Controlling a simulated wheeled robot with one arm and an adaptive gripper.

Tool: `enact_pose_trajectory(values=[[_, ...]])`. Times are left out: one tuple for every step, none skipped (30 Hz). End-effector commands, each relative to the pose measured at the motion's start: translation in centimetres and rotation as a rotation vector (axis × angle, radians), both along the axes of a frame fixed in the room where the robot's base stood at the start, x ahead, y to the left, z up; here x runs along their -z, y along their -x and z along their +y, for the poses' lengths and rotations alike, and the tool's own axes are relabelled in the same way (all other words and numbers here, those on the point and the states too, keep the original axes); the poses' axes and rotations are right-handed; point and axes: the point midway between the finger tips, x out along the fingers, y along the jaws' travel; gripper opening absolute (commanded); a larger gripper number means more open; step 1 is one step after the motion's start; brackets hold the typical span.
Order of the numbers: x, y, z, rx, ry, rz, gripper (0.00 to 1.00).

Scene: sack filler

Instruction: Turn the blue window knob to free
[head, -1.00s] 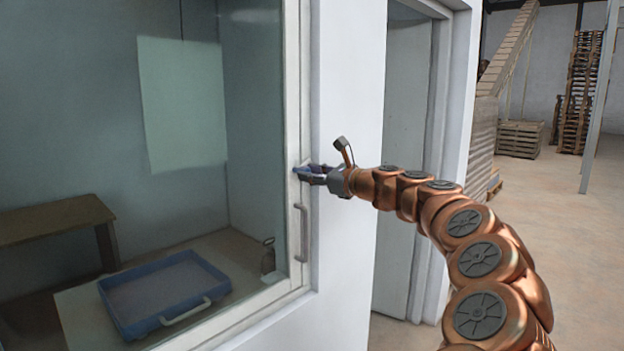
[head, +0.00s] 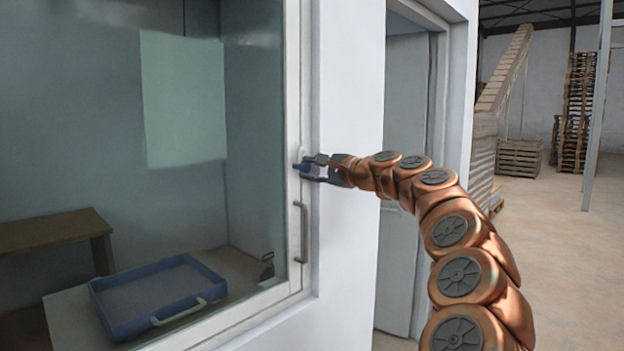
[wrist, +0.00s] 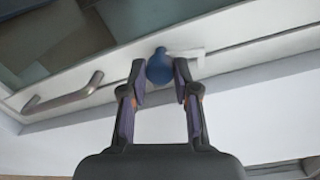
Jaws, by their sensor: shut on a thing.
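The blue window knob (wrist: 160,67) sits on the white window frame, between the two fingers of my gripper (wrist: 160,75) in the wrist view. The fingers are shut on it from both sides. In the head view my gripper (head: 308,168) reaches the right-hand frame of the window, and the blue knob (head: 300,167) shows only in part between the fingers. A pale plate or mark (wrist: 188,55) shows on the frame beside the knob. Its lettering, if any, is too small to read.
A grey bar handle (head: 301,232) is on the frame below the knob. Behind the glass are a blue tray (head: 155,290), a brown table (head: 50,230) and a small dark weight-like object (head: 267,266). A white wall and door opening are to the right.

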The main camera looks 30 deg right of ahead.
Motion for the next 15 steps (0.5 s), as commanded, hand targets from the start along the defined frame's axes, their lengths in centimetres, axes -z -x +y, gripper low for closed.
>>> enact_pose_trajectory(values=[[0.2, 0.0, -0.02, 0.002, 0.03, -0.011, 0.0], [0.2, -0.01, 0.0, 0.001, 0.047, -0.014, 0.0], [0.22, -0.02, 0.04, 0.0, 0.069, -0.017, 0.0], [0.23, -0.03, 0.06, 0.0, 0.084, -0.021, 0.0], [0.23, -0.03, 0.08, -0.001, 0.097, -0.023, 0.0], [0.23, -0.02, 0.09, -0.001, 0.114, -0.027, 0.0], [0.23, -0.02, 0.09, -0.002, 0.126, -0.03, 0.0], [0.21, -0.01, 0.09, -0.002, 0.135, -0.031, 0.0], [0.18, 0.0, 0.08, -0.002, 0.147, -0.035, 0.0], [0.16, 0.0, 0.07, -0.001, 0.156, -0.036, 0.0], [0.14, 0.01, 0.07, -0.001, 0.163, -0.038, 0.0], [0.09, 0.02, 0.06, -0.002, 0.171, -0.04, 0.0], [0.08, 0.02, 0.04, -0.001, 0.175, -0.041, 0.0], [0.06, 0.02, 0.05, -0.001, 0.18, -0.043, 0.0], [0.02, 0.03, 0.04, -0.001, 0.184, -0.044, 0.0]])
